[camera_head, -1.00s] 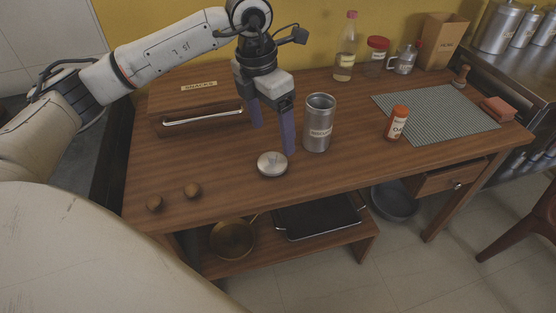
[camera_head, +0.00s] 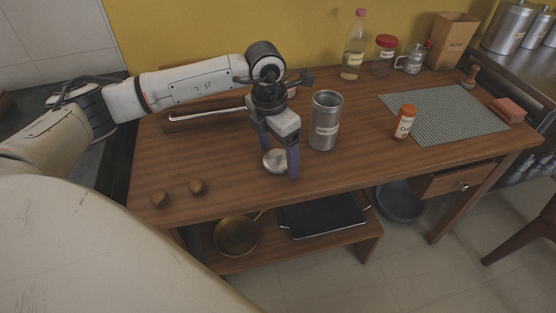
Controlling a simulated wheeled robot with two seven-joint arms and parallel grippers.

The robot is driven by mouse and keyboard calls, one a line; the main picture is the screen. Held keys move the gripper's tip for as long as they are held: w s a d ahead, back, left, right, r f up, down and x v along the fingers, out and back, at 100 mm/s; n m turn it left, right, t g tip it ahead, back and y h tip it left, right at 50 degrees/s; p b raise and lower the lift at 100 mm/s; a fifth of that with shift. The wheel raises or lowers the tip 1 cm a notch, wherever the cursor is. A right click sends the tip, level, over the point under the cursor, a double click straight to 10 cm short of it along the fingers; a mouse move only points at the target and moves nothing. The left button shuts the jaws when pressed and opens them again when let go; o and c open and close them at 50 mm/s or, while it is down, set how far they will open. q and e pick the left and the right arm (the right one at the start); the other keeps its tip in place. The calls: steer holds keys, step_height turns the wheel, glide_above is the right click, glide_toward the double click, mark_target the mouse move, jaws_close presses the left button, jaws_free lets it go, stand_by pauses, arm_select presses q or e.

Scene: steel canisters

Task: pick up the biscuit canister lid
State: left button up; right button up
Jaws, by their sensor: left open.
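The biscuit canister lid (camera_head: 274,161), a round silver disc with a knob, lies on the wooden table, partly hidden by my left gripper. The open steel canister (camera_head: 325,121) with a paper label stands upright just right of and behind the lid. My left gripper (camera_head: 276,163) is open, its purple-grey fingers reaching down around the lid, one in front on the right and one behind on the left. I cannot tell whether the fingers touch the lid. My right gripper is not in view.
Jars and a bottle (camera_head: 354,45) line the back. The front middle is clear.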

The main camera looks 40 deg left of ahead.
arm_select(q)
steer(key=c, duration=1.2)
